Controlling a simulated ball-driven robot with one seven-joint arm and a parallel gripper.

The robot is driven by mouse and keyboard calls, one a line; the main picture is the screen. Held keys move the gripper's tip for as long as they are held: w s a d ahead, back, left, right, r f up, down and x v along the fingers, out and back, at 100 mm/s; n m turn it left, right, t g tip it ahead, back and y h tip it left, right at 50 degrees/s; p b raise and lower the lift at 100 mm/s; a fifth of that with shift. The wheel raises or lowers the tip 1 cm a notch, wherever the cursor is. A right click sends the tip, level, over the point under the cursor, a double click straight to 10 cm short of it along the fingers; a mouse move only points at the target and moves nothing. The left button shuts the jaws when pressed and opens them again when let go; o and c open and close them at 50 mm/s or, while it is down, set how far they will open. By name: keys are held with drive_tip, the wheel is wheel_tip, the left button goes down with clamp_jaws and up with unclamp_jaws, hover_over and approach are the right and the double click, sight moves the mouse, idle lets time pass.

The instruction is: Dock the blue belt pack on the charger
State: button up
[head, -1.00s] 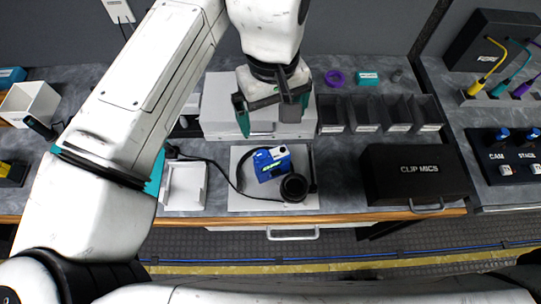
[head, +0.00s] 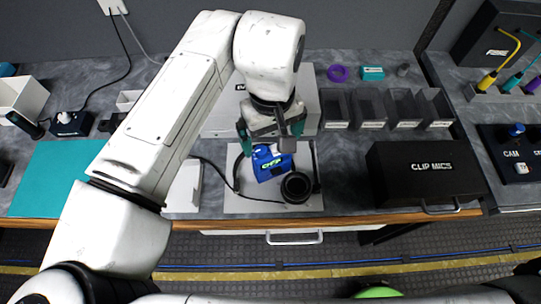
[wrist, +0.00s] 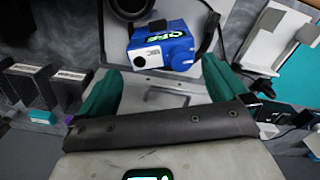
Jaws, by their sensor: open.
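The blue belt pack (head: 270,165) lies on a pale mat (head: 240,205) at the front of the bench, beside a black ring-shaped item (head: 297,187). My gripper (head: 270,133) is open and empty, above and just behind the pack in the head view. Its teal fingers (wrist: 160,88) are apart in the wrist view, with nothing between them. A white cradle-like holder (head: 184,187), possibly the charger, sits left of the mat, partly hidden by my arm.
A black cable (head: 215,166) runs onto the mat. A black cabled unit (head: 70,123) and a teal mat (head: 50,175) are at the left.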

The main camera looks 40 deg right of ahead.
sight(270, 149)
drive_tip(key=shift+a+f+p, duration=0.15)
drive_tip(key=shift+f+p, duration=0.3)
drive_tip(key=shift+f, duration=2.2)
drive_tip(key=shift+c, duration=0.5)
drive_tip(key=c, duration=0.8)
drive_tip(key=shift+c, duration=0.2)
drive_tip(key=shift+r, duration=0.15)
